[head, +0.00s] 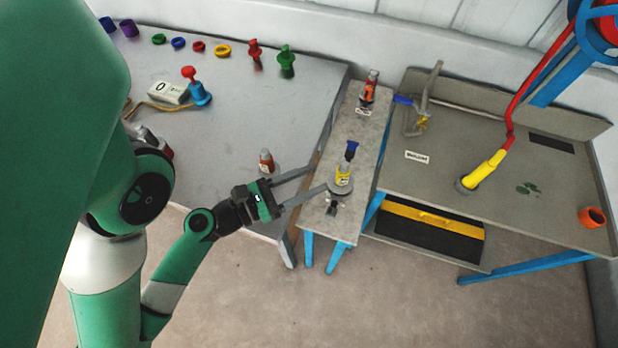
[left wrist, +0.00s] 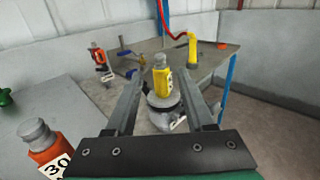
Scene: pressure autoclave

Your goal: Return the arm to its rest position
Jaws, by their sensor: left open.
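My left gripper (head: 298,186) is open, its two long grey fingers pointing right toward the narrow grey bench. In the head view a small yellow bottle (head: 343,175) with a grey cap stands on a round grey piece on that bench, just beyond the fingertips. In the left wrist view the yellow bottle (left wrist: 162,78) shows upright between the fingers and apart from them. The jaws hold nothing that I can see. My right gripper is not in view.
An orange bottle (head: 266,161) stands near the left gripper on the left table. A blue-topped part (head: 351,150) and a red-orange bottle (head: 369,92) stand farther back on the narrow bench (head: 362,131). A grey workbench (head: 455,150) with a yellow-ended red hose (head: 485,168) is at right.

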